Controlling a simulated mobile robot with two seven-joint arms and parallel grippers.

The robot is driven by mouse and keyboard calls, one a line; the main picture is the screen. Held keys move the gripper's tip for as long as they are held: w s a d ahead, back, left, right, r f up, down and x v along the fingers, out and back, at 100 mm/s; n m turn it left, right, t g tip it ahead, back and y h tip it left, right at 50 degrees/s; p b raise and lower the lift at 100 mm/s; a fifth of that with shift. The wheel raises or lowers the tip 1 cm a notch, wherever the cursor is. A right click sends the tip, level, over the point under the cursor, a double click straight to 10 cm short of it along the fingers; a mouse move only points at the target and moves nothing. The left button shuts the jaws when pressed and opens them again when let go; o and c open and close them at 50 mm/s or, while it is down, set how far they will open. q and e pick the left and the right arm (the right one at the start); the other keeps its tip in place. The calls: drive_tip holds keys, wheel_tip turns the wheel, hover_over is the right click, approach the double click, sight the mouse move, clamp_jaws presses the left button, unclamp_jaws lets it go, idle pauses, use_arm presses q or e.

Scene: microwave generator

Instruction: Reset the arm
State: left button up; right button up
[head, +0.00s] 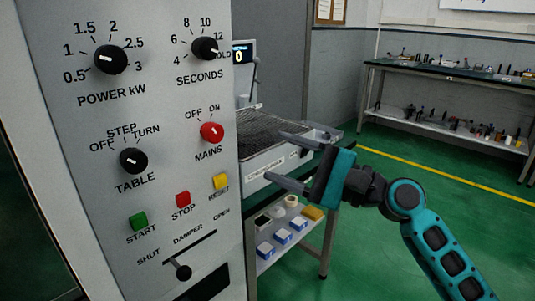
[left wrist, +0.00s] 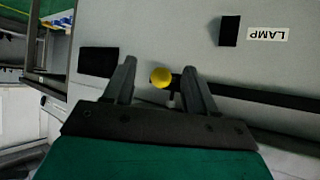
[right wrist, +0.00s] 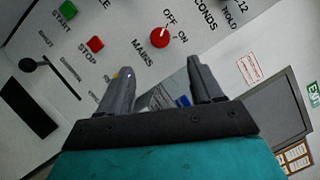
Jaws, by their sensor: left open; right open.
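My right gripper (head: 282,160) is open and empty, to the right of the grey control panel (head: 170,100) in the head view. In the right wrist view, its spread fingers (right wrist: 159,70) point toward the panel, with the red MAINS knob (right wrist: 160,37) beyond them. My left gripper (left wrist: 158,70) is out of the head view. In its wrist view it is open, with a yellow round knob (left wrist: 161,77) between the fingertips. I cannot tell whether the fingers touch that knob. A LAMP label (left wrist: 267,33) sits on the same grey surface.
The panel also carries black knobs, a green START button (head: 138,221) and a damper lever (head: 182,271). Behind my right gripper stands a bench (head: 330,215) with a metal tray and small blue boxes. A cluttered shelf (head: 450,72) stands far right; green floor between is clear.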

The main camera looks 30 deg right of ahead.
drive_tip(key=s+a+f+n+g+h+p, duration=0.1)
drive_tip(key=s+f+n+h, duration=0.15)
drive_tip(key=f, duration=0.65)
drive_tip(key=s+a+f+n+g+h+p, duration=0.1)
drive_tip(key=f+n+h, duration=0.3)
drive_tip(key=f, duration=0.5)
drive_tip(key=s+a+f+n+g+h+p, duration=0.1)
drive_tip(key=s+f+n+h, duration=0.15)
drive_tip(key=f, duration=0.65)
use_arm(q)
drive_tip(key=r, duration=0.1)
drive_tip(key=a, duration=0.1)
drive_tip(key=r+p, duration=0.1)
drive_tip(key=shift+s+a+r+y, duration=0.15)
drive_tip(key=shift+s+r+y, duration=0.15)
drive_tip(key=shift+s+r, duration=0.05)
use_arm(e)
drive_tip(key=s+a+f+n+g+h, duration=0.1)
drive_tip(key=s+a+f+n, duration=0.2)
drive_tip(key=s+f+n, duration=0.4)
drive_tip(key=shift+s+a+f+n+g+h, duration=0.2)
drive_tip(key=shift+s+a+n+g+h, duration=0.15)
drive_tip(key=shift+s+n, duration=0.3)
